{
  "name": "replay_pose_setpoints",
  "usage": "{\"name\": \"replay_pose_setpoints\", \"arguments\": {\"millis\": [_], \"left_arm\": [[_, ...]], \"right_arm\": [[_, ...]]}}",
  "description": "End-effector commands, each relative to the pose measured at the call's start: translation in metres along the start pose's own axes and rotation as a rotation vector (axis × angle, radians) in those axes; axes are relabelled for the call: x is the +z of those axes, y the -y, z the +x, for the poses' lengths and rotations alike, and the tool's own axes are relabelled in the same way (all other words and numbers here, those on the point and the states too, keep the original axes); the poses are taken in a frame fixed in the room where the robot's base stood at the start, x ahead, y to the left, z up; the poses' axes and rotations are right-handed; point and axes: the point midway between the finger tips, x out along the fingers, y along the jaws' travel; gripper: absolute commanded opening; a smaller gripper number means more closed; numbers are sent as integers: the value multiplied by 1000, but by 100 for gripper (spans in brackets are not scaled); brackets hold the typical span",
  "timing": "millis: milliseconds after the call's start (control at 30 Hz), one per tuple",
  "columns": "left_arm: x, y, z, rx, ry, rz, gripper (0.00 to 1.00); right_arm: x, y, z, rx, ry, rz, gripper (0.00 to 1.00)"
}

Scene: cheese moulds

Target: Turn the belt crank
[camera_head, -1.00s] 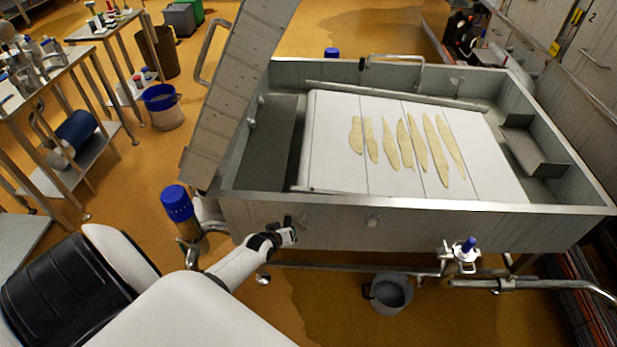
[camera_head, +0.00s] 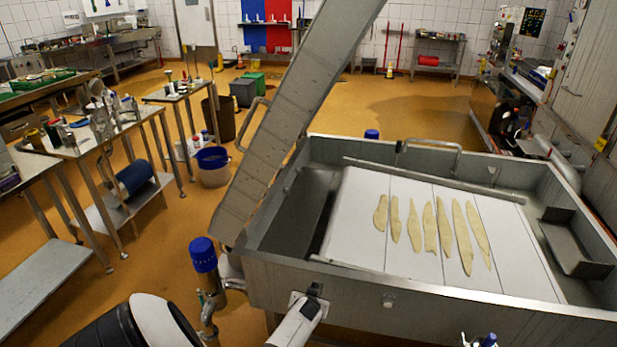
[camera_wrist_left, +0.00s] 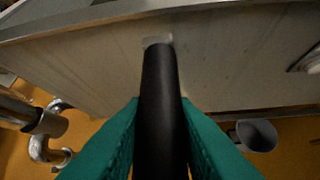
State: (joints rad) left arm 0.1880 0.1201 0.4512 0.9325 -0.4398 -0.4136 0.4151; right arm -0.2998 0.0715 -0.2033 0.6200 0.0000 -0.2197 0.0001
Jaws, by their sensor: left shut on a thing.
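The belt crank shows in the left wrist view as a long black handle (camera_wrist_left: 160,85) running up to a pale fitting on the grey metal wall of the vat. The green fingers of my left gripper (camera_wrist_left: 160,115) lie on both sides of this handle and are shut on it. In the head view the crank's dark end (camera_head: 314,290) shows at the vat's front wall, with my white left arm below it. The gripper's fingers are mostly hidden there. The belt (camera_head: 350,225) is white, with several pale strips on it. My right gripper is in neither view.
The steel vat (camera_head: 450,307) fills the right side. A tilted metal panel (camera_head: 300,110) rises at its left end. A blue-capped post (camera_head: 203,255) stands left of the crank.

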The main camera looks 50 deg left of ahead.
Motion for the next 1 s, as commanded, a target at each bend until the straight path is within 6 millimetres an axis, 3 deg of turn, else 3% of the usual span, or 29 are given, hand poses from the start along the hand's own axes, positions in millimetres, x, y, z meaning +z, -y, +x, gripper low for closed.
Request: {"name": "replay_pose_setpoints", "arguments": {"millis": [667, 700, 800, 1000], "left_arm": [[1, 6, -1, 38, 2, 37, 0], [1, 6, -1, 38, 2, 37, 28], [0, 5, -1, 39, 1, 38, 45], [0, 4, -1, 40, -1, 38, 45]], "right_arm": [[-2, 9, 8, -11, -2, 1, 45], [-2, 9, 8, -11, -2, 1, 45], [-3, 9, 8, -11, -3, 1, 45], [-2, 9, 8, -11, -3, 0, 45]]}}
